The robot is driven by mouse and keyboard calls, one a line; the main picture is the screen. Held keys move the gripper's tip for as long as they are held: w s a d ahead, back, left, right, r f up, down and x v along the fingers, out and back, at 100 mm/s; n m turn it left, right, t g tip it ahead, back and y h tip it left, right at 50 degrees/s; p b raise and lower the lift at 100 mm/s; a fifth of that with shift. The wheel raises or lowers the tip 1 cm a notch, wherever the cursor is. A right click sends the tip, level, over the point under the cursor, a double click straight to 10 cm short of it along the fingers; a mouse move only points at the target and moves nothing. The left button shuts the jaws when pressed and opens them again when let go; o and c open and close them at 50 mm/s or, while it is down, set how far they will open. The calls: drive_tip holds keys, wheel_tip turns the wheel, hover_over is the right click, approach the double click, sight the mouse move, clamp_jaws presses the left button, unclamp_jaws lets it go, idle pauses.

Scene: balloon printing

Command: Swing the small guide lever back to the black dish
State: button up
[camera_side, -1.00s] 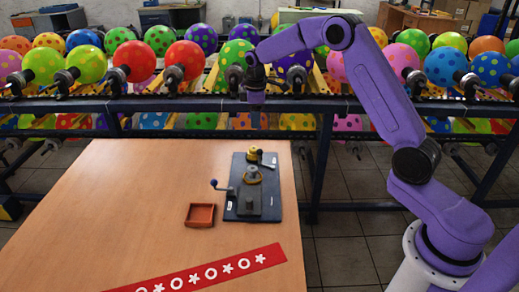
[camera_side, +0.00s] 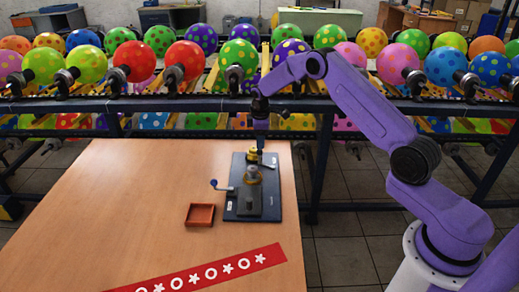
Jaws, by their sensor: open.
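A dark blue printing fixture (camera_side: 234,210) lies flat on the wooden table. A small lever with a blue knob (camera_side: 214,183) sticks out from its left side. A round brass-and-grey part (camera_side: 252,174) stands mid-fixture, with a dark block in front of it. A small yellow-and-black piece (camera_side: 254,156) sits at the fixture's far end; which part is the black dish is too small to tell. My gripper (camera_side: 260,148) points down just above or at this far piece and partly covers it. It is open; whether it touches the piece cannot be told.
A small orange-brown tray (camera_side: 200,215) stands left of the fixture. A red strip with white stars and rings (camera_side: 205,273) lies at the table's front. The table's left side is clear. A dark rack rail (camera_side: 180,105) with spotted balloons runs behind the table, close to my arm.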

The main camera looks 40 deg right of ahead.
drive_tip(key=shift+w+d+f, duration=0.15)
drive_tip(key=shift+f, duration=0.85)
drive_tip(key=shift+w+d+f, duration=0.1)
drive_tip(key=shift+w+f, duration=0.05)
drive_tip(key=shift+f, duration=0.85)
drive_tip(key=shift+w+d+f, duration=0.15)
drive_tip(key=shift+f, duration=0.85)
clamp_jaws()
